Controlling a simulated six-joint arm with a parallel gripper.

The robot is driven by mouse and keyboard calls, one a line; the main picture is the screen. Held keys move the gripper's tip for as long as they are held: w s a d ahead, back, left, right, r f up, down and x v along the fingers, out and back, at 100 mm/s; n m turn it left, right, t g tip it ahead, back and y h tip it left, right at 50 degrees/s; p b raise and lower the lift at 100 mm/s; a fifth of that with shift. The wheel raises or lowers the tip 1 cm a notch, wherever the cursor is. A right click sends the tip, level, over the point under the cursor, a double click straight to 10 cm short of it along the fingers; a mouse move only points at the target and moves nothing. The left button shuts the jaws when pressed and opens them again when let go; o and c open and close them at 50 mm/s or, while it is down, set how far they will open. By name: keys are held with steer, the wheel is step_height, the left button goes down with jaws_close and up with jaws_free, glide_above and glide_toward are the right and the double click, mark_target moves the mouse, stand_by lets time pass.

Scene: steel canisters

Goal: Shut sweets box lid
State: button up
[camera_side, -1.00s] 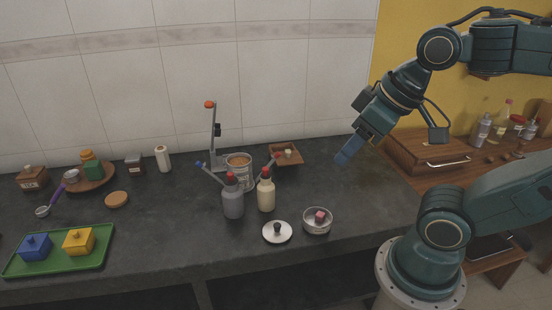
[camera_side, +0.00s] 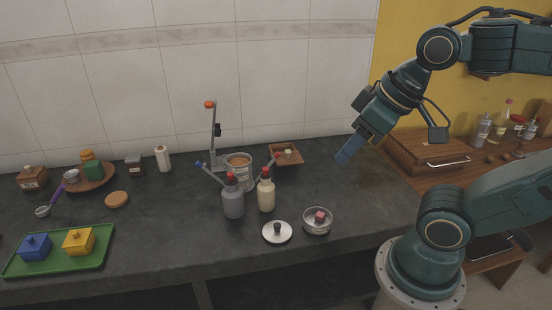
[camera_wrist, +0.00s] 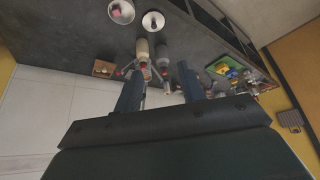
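A round open steel box (camera_side: 318,222) with a small reddish cube (camera_side: 320,216) inside stands near the counter's front edge. A round pale lid (camera_side: 285,237) with a dark knob lies flat on the counter just left of it, apart from it. In the wrist view the box (camera_wrist: 121,11) and the lid (camera_wrist: 153,21) show at the top. My gripper (camera_side: 349,150) hangs in the air above and to the right of the box, touching nothing. In the wrist view its two fingers (camera_wrist: 160,88) are well apart with nothing held between them.
A wooden box (camera_side: 425,150) stands at right. Counter right of the steel box is clear.

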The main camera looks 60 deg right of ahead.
steer(key=shift+w, duration=0.1)
steer(key=g, duration=0.1)
glide_above(288, 152)
steer(key=s, duration=0.6)
step_height(288, 152, down, 13)
steer(key=shift+w+d+f, duration=0.15)
steer(key=shift+d, duration=0.05)
steer(key=shift+x, duration=6.9)
steer(key=shift+c, duration=0.2)
